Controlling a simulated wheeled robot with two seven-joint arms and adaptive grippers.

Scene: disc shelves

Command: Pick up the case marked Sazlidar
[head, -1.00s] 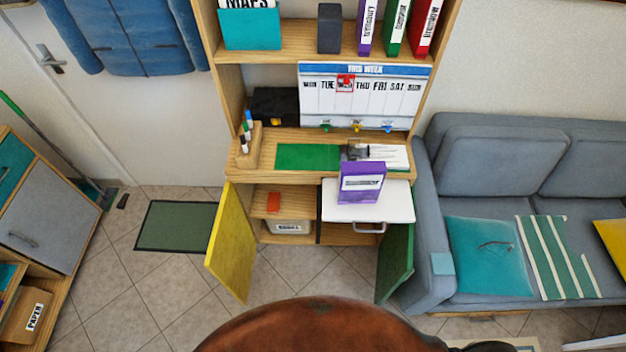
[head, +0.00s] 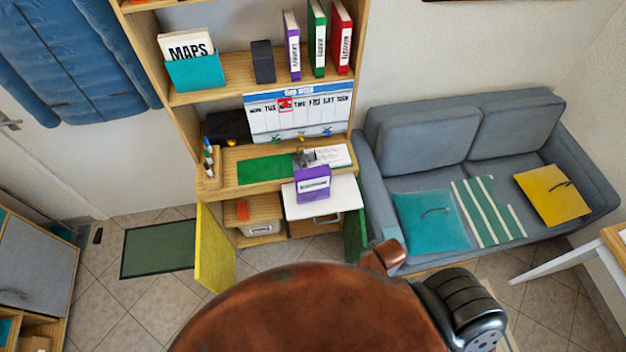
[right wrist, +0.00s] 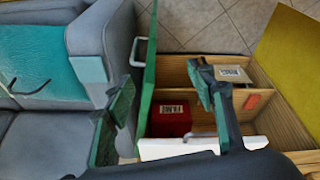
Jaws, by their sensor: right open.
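No label that I can read in these frames says Sazlidar. A purple case (head: 313,184) with a white label stands upright on a white pull-out surface (head: 340,199) at the desk's front; its label is too small to read. My right gripper (right wrist: 160,76) is open and empty in the right wrist view, its two dark green fingers apart in front of the open cupboard. A red box (right wrist: 168,118) with a white label stands inside the cupboard, its label unclear. My left gripper is in neither current view.
Purple (head: 292,45), green (head: 317,38) and red (head: 341,40) binders stand on the upper shelf. The yellow door (head: 215,250) and green door (head: 355,235) are open. A grey sofa (head: 420,130) stands to the right.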

